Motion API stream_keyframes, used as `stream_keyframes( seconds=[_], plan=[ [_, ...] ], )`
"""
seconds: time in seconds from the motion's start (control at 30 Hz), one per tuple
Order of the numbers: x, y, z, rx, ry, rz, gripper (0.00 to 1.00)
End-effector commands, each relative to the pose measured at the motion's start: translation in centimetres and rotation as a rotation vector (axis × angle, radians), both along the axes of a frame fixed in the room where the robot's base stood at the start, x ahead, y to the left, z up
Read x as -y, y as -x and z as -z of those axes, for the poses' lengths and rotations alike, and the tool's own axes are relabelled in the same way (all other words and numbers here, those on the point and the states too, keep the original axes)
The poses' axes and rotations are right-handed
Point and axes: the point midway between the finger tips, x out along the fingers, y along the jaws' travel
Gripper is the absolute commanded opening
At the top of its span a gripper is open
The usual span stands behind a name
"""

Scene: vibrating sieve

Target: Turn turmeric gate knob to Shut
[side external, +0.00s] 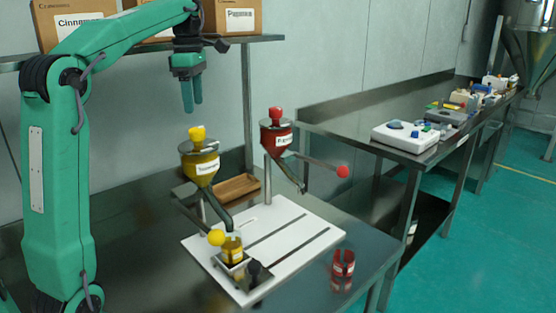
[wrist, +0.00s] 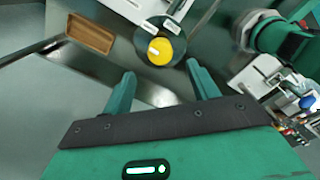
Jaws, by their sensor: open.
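The turmeric hopper (side external: 201,170) is yellow and dark, with a pale label, and stands on a post at the table's left. A yellow knob (side external: 197,134) sits on its top. In the wrist view the yellow knob (wrist: 166,50) carries a white pointer mark, and small white labels lie on the dark ring around it; their words are too small to read. My gripper (side external: 192,96) points down above the hopper, clear of the knob. In the wrist view my gripper (wrist: 162,84) is open and empty, with the knob beyond the gap between its fingers.
A red hopper (side external: 276,140) with a red ball-ended lever stands to the right. A yellow ball (side external: 216,237) and a jar with yellow contents (side external: 232,249) are by the turmeric spout. A red cup (side external: 342,270) stands at the front right. A wooden tray (side external: 237,187) lies behind.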

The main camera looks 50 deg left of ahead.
Motion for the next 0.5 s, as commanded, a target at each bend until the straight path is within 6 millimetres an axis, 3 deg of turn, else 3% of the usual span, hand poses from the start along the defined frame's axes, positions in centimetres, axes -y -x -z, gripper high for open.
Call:
stream_keyframes(
  seconds=[0.5],
  plan=[
    [0.1, 0.1, 2.5, -0.001, 0.001, 0.004, 0.59]
  ],
)
